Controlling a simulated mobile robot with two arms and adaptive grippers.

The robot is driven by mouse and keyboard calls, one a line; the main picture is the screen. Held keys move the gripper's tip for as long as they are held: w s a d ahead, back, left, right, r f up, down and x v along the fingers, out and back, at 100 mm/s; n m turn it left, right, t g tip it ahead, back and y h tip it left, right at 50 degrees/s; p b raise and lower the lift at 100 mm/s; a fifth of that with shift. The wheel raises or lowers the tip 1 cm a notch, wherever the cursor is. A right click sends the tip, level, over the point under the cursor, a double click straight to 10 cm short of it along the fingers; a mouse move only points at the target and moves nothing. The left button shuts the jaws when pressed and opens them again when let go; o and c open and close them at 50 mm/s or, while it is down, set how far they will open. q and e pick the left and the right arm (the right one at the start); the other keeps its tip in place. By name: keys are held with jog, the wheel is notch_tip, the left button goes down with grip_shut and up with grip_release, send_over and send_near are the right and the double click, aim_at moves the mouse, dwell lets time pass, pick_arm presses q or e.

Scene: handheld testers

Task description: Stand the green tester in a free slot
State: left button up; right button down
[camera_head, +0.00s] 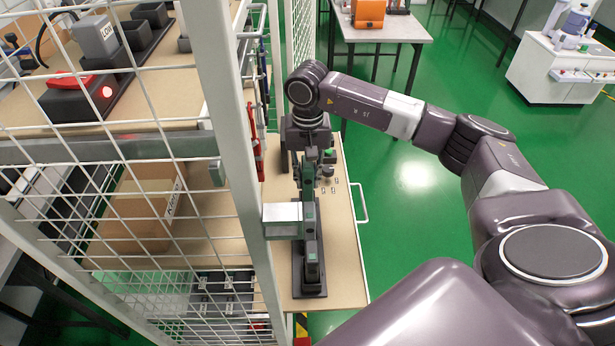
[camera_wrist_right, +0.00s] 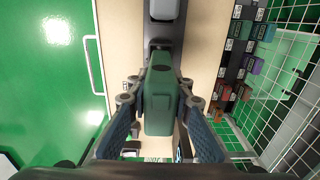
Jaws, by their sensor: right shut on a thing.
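The green tester (camera_wrist_right: 161,95) is between the fingers of my right gripper (camera_wrist_right: 161,102) in the wrist view, which is shut on it. In the head view the gripper (camera_head: 309,180) points down over the cart top, and the green tester (camera_head: 309,213) shows partly below it. A long dark dock (camera_head: 308,289) lies on the cart below and in front of the gripper. Another dark grey tester (camera_head: 312,258) stands at its near end, and its grey top (camera_wrist_right: 163,10) shows in the wrist view. I cannot tell whether the green tester touches the dock. My left gripper is not in view.
The wooden cart top (camera_head: 345,255) has bare room right of the dock and a white side handle (camera_head: 359,203). A white mesh cage post (camera_head: 228,120) stands close on the left. A cardboard box (camera_head: 145,210) sits on a shelf behind the mesh.

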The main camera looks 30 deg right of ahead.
aim_at(308, 190)
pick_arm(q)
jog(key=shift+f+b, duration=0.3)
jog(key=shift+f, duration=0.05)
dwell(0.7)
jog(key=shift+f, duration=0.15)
pick_arm(e)
jog(key=shift+f, duration=0.2)
pick_arm(q)
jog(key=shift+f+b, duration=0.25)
jog(key=shift+b, duration=0.2)
pick_arm(e)
jog(key=shift+f, duration=0.35)
jog(key=shift+f, duration=0.3)
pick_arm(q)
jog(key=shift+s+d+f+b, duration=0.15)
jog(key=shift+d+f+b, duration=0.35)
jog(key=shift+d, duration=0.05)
pick_arm(e)
jog(key=shift+f, duration=0.35)
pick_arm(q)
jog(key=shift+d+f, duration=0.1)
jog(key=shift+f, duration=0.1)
pick_arm(e)
jog(key=shift+f, duration=0.2)
pick_arm(q)
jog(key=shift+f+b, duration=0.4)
jog(key=shift+b, duration=0.2)
pick_arm(e)
jog(key=shift+f, duration=0.5)
